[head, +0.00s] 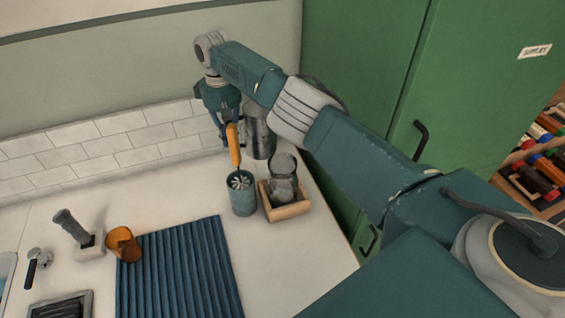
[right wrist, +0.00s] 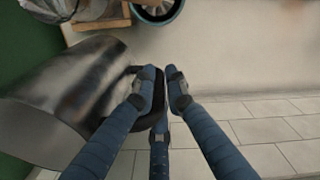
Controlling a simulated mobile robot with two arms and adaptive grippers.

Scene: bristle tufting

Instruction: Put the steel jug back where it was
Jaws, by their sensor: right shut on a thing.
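The steel jug (head: 260,140) is a shiny grey cylinder at the back of the counter, near the tiled wall and the green cabinet. It fills the left of the right wrist view (right wrist: 75,85), where its dark handle (right wrist: 157,103) shows. My right gripper (head: 224,125) is just left of the jug in the head view. In the right wrist view its fingers (right wrist: 162,82) are closed around the handle. My arm hides part of the jug's top. I cannot tell whether its base touches the counter. My left gripper is not in view.
A teal cup (head: 243,202) with an orange-handled tool (head: 234,148) stands in front of the gripper. Beside it a wooden tray (head: 290,212) holds a glass jar (head: 283,182). A blue ribbed mat (head: 180,270) and orange cup (head: 122,245) lie left. The green cabinet (head: 365,60) bounds the right.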

